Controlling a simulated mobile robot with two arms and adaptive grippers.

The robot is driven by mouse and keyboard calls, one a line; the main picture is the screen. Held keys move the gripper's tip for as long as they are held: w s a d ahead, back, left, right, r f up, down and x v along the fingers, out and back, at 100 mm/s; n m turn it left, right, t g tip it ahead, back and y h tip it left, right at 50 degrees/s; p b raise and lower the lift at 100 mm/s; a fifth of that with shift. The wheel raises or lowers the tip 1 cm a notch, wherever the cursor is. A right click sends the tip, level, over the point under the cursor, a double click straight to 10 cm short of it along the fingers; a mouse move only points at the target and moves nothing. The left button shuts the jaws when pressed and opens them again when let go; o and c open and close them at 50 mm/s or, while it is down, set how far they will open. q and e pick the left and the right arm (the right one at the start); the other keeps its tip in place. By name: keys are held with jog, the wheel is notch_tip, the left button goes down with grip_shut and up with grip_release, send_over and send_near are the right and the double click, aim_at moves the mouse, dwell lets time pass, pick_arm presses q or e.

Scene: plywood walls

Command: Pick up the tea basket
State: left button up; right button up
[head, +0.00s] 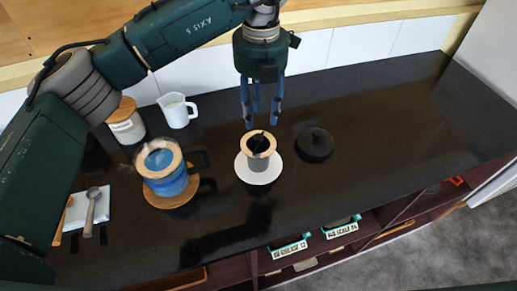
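What I take as the tea basket (258,160) is a small dark cup-like body with a light wooden rim and a dark inside. It stands upright on a round white saucer (246,174) near the middle of the black counter. My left gripper (262,122) points straight down just above it and slightly behind in the picture. Its blue fingers are spread apart with nothing between them. I cannot tell whether a fingertip touches the rim. My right gripper is not in view.
A black round lid (315,146) lies close right of the saucer. To the left are a blue-filled glass pot (166,182) on a wooden coaster (172,203), a white pitcher (177,111), a canister (127,127) and a white tray (103,208) with spoons. The counter's right side is mostly clear.

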aim_at(258, 136)
pick_arm(q)
jog(key=shift+w+f, duration=0.1)
jog(key=shift+f, duration=0.6)
jog(key=f+p, duration=0.2)
jog(key=f, duration=0.1)
jog(key=f+p, duration=0.1)
jog(key=shift+a+f, duration=0.15)
jog(key=shift+a, duration=0.1)
jog(key=shift+f, duration=0.4)
jog(key=shift+c, duration=0.5)
grip_shut()
